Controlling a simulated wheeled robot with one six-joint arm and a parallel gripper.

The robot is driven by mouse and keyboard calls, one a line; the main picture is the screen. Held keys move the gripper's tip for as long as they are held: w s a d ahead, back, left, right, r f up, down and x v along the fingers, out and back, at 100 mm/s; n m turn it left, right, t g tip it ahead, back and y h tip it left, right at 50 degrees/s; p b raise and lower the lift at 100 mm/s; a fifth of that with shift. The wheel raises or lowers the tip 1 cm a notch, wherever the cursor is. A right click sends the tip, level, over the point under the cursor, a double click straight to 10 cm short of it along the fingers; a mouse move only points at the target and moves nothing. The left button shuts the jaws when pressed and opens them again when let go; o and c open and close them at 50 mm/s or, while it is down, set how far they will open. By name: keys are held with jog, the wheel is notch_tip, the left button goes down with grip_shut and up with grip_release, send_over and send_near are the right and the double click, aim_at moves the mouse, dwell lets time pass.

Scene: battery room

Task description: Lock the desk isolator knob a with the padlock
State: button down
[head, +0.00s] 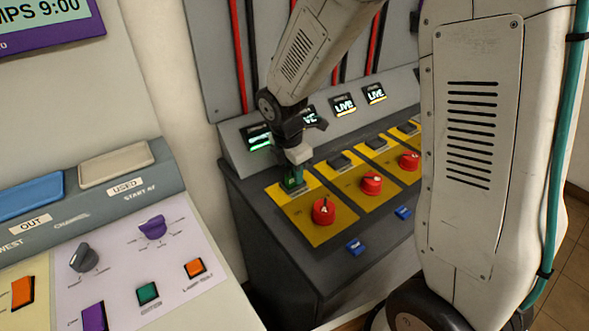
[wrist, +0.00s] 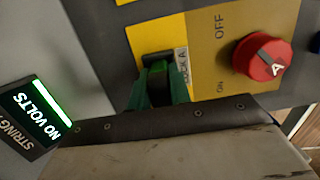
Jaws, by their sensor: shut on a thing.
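Knob A (head: 323,210) is a red knob on the leftmost yellow plate (head: 313,235) of the desk. It also shows in the wrist view (wrist: 263,57), beside the OFF and ON marks. My gripper (head: 299,153) is at the back left of that plate, shut on the green padlock (head: 292,180). In the wrist view, the green padlock (wrist: 180,86) is at the dark lock fitting beside the lock A label (wrist: 182,68). The padlock's lower part is hidden by my gripper there. I cannot tell whether its shackle is through the fitting.
The display (wrist: 38,115) by knob A reads NO VOLTS; displays further right read LIVE (head: 343,105). More yellow plates with red knobs (head: 371,183) run to the right. Blue tags (head: 355,247) lie along the front. A console with trays (head: 115,165) stands at left.

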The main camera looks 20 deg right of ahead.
aim_at(291, 169)
jog(key=c, duration=1.6)
grip_release()
jog(key=shift+o, duration=0.2)
jog(key=shift+s+a+r, duration=0.1)
jog(key=shift+a+r, duration=0.15)
jog(key=shift+r, duration=1.55)
jog(key=shift+a+r, duration=0.3)
jog(key=shift+r, duration=1.5)
jog(key=shift+s+a+r, duration=0.1)
jog(key=shift+a+r, duration=0.15)
jog(key=shift+r, duration=1.55)
jog(key=shift+s+f+m, duration=0.1)
jog(key=shift+s+m, duration=0.25)
jog(key=shift+m, duration=0.75)
jog(key=s+d+r+m+y, duration=0.1)
jog(key=s+r+m, duration=0.3)
jog(key=s+m, duration=0.5)
jog(key=s+d+r+m+t, duration=0.1)
jog(key=s+d+r+m, duration=0.2)
jog(key=s+m, duration=0.6)
jog(key=s+r, duration=0.1)
jog(key=s, duration=0.5)
jog(key=shift+y, duration=0.4)
